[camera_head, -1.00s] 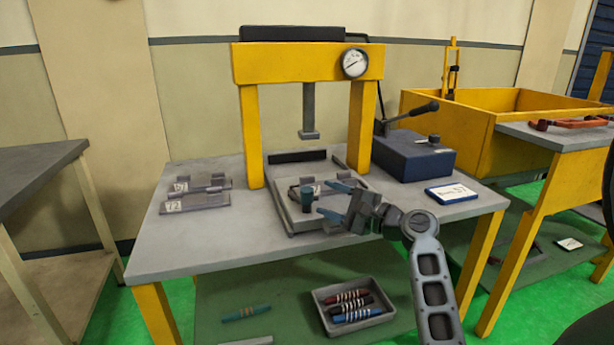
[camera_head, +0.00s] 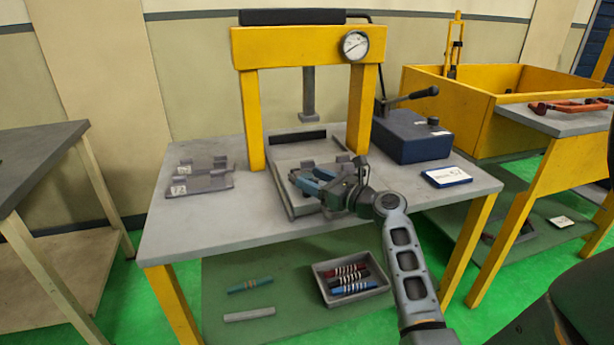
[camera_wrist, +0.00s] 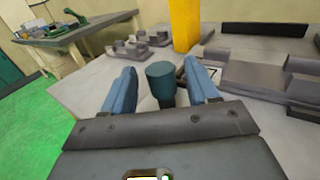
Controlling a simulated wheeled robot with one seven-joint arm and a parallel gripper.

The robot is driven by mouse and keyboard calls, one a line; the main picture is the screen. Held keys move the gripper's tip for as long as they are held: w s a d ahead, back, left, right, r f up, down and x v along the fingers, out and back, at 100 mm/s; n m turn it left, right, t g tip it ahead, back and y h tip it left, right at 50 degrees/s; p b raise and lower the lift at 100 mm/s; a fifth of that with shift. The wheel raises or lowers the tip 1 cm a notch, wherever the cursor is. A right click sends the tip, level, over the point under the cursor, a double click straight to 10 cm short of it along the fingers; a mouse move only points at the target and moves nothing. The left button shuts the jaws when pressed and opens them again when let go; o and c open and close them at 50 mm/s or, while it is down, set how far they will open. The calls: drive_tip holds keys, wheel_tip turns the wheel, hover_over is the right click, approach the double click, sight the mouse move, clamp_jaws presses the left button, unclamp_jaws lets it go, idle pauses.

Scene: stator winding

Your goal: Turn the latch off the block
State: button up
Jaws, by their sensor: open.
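The latch shows in the wrist view as an upright dark teal round knob (camera_wrist: 162,86). It stands between the two blue fingers of my gripper (camera_wrist: 160,76), with a visible gap on each side. In the head view my gripper (camera_head: 305,182) is low over the front of the press plate, and its open fingers hide most of the knob. The grey block (camera_wrist: 250,80) with raised lugs lies just right of the fingers in the wrist view. A white label shows partly behind the right finger. The latch's lower part is hidden by my gripper.
The yellow press frame (camera_head: 252,120) stands over the plate, its ram (camera_head: 309,95) above and behind the block. Grey blocks (camera_head: 200,183) lie on the table's left. A blue pump box (camera_head: 412,138) and a label card (camera_head: 446,177) are to the right. The left front tabletop is clear.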

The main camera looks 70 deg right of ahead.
drive_tip(key=shift+x, duration=1.2)
clamp_jaws()
